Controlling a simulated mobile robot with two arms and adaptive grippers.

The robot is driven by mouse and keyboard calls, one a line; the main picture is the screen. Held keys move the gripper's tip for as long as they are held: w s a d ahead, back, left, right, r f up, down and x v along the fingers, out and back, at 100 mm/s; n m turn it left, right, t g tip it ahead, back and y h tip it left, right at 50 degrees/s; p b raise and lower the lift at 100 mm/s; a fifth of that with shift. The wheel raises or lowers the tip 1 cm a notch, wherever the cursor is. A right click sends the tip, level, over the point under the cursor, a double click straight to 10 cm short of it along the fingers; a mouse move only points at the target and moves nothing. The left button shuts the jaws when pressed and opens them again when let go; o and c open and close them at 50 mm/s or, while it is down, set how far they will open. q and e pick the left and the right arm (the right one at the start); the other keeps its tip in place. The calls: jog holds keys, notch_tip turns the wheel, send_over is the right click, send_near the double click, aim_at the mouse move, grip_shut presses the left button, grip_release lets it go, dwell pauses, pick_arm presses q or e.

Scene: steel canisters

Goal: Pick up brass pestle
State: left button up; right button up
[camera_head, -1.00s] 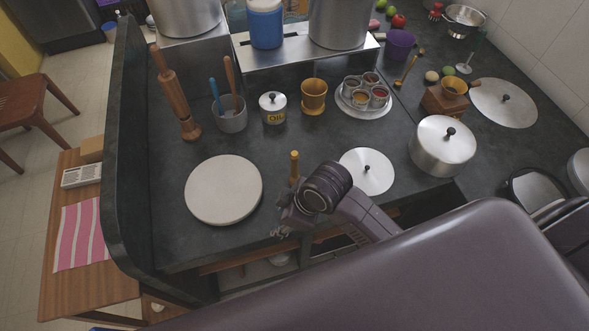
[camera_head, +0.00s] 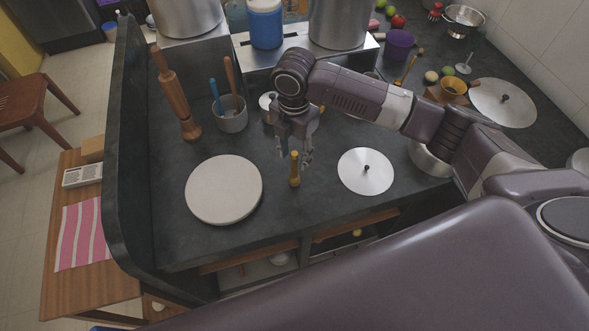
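The brass pestle (camera_head: 294,176) stands upright on the dark counter, between the round pale board and a flat steel lid. My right gripper (camera_head: 296,159) points down at the pestle's top end, with its fingers spread to either side of it in the picture. The fingers look open, and I cannot tell whether they touch the pestle. The brass mortar behind is mostly hidden by my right arm. My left gripper is not in view.
The round pale board (camera_head: 223,190) lies left of the pestle and the flat steel lid (camera_head: 366,172) lies right. A grey utensil pot (camera_head: 230,118) and a wooden rolling pin (camera_head: 177,100) stand behind left. The counter's front edge is close, with bare counter around the pestle.

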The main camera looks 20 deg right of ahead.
aim_at(295, 169)
notch_tip(295, 169, down, 6)
jog(key=shift+d+f+p, duration=0.1)
jog(key=shift+f+p, duration=0.15)
jog(key=shift+p, duration=1)
jog(key=shift+f, duration=0.35)
jog(key=shift+c, duration=0.2)
grip_shut()
